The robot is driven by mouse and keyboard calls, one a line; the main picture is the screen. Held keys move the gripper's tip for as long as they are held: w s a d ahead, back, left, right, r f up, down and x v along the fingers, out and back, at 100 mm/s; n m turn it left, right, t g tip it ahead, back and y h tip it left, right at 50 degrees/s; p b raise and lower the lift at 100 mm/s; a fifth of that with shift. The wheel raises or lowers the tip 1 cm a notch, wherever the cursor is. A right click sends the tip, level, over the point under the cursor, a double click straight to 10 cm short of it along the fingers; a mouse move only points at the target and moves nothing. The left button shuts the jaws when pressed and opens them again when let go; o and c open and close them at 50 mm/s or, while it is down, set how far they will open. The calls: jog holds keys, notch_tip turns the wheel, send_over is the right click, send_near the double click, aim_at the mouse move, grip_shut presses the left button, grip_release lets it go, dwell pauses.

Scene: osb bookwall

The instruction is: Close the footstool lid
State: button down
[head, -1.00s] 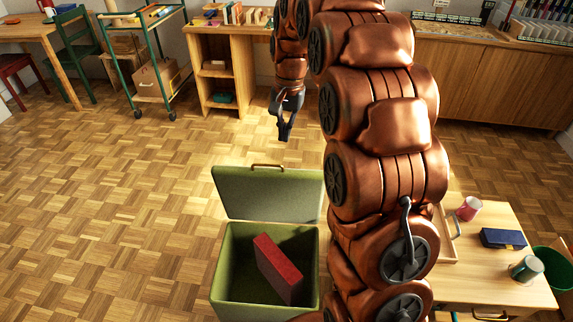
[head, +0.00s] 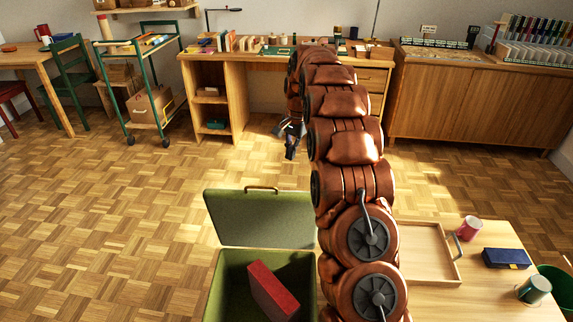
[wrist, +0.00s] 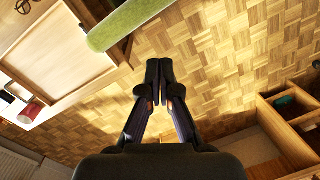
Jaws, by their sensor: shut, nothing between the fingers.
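The green footstool (head: 212,292) stands open on the floor at the bottom centre of the head view. Its lid (head: 262,218) is raised upright at the far side, with a handle (head: 262,188) on its top edge. A red book-like block (head: 272,292) leans inside the box. In the wrist view my gripper (wrist: 159,66) is shut and empty. A green padded edge, likely the lid (wrist: 128,22), shows at the top of that view.
A desk (head: 238,100) stands behind my gripper. The parquet floor left of the footstool is clear.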

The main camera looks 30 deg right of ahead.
aim_at(279, 191)
jog(key=shift+s+a+f+p, duration=0.25)
jog(key=shift+a+f, duration=0.5)
jog(key=shift+f, duration=0.8)
jog(key=shift+s+a+f, duration=0.3)
jog(key=shift+a+f, duration=0.45)
jog(key=shift+f, duration=0.8)
jog(key=shift+s+a+f+p, duration=0.25)
jog(key=shift+a+f, duration=0.5)
jog(key=shift+f, duration=0.8)
jog(key=shift+s+a, duration=0.1)
jog(key=shift+s, duration=0.1)
